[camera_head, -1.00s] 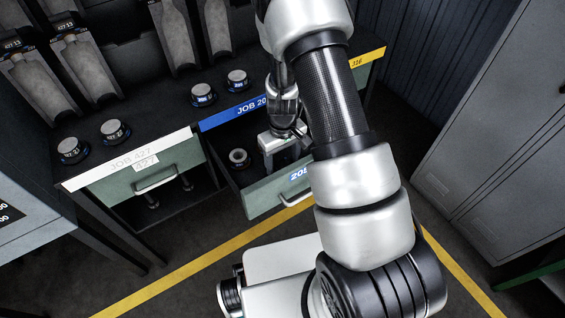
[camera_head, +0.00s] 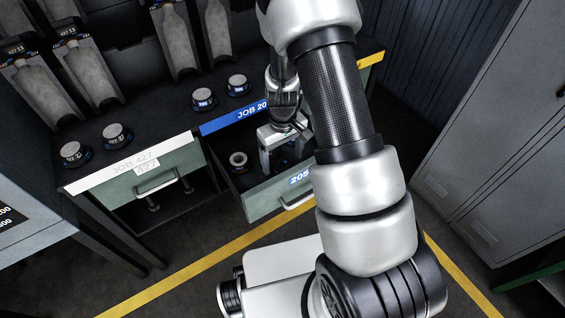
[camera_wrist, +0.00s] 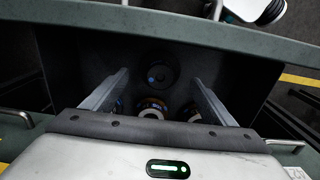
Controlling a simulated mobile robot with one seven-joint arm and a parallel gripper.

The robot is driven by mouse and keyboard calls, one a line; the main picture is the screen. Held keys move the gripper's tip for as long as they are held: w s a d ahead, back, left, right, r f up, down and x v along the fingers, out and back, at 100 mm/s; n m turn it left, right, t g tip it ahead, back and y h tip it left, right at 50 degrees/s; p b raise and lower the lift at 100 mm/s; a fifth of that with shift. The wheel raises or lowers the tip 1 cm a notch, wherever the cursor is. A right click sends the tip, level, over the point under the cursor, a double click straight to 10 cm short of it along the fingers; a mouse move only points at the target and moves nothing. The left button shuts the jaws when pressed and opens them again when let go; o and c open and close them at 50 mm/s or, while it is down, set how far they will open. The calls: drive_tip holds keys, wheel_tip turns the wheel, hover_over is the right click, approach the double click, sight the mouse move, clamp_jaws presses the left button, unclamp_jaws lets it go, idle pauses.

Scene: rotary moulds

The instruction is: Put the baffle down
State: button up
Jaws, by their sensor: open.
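My gripper (camera_head: 283,164) is open and points down over the pulled-out drawer with the 205 label. In the wrist view its two fingers (camera_wrist: 161,80) stand wide apart with nothing clamped between them. A dark round piece with a small blue dot (camera_wrist: 160,76), perhaps the baffle, sits on the drawer floor in line with the gap between the fingertips. Nearer the palm lie a round piece with a pale ring (camera_wrist: 152,110) and another partly hidden by the right finger. In the head view a ring-topped piece (camera_head: 238,159) sits at the drawer's left.
The open drawer's green front (camera_head: 268,197) stands close by my gripper. Grey-topped round pieces with blue bands (camera_head: 203,97) stand on the dark bench above. A JOB 427 drawer (camera_head: 150,178) is to the left, and grey lockers (camera_head: 490,150) stand at right.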

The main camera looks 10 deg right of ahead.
wheel_tip(320, 180, up, 8)
drive_tip(key=p, duration=0.2)
wheel_tip(320, 180, up, 10)
drive_tip(key=r+t, duration=0.1)
hover_over(283, 165)
drive_tip(key=s+a, duration=0.1)
drive_tip(key=s+r+m+t, duration=0.15)
drive_tip(key=s+r, duration=0.25)
drive_tip(key=r, duration=0.4)
drive_tip(key=s+r+m+t, duration=0.2)
drive_tip(key=s+r+t, duration=0.1)
drive_tip(key=s+r, duration=0.8)
drive_tip(key=shift+s+d+r, duration=0.3)
drive_tip(key=shift+s+d, duration=0.1)
drive_tip(key=shift+s, duration=0.8)
drive_tip(key=shift+f, duration=0.1)
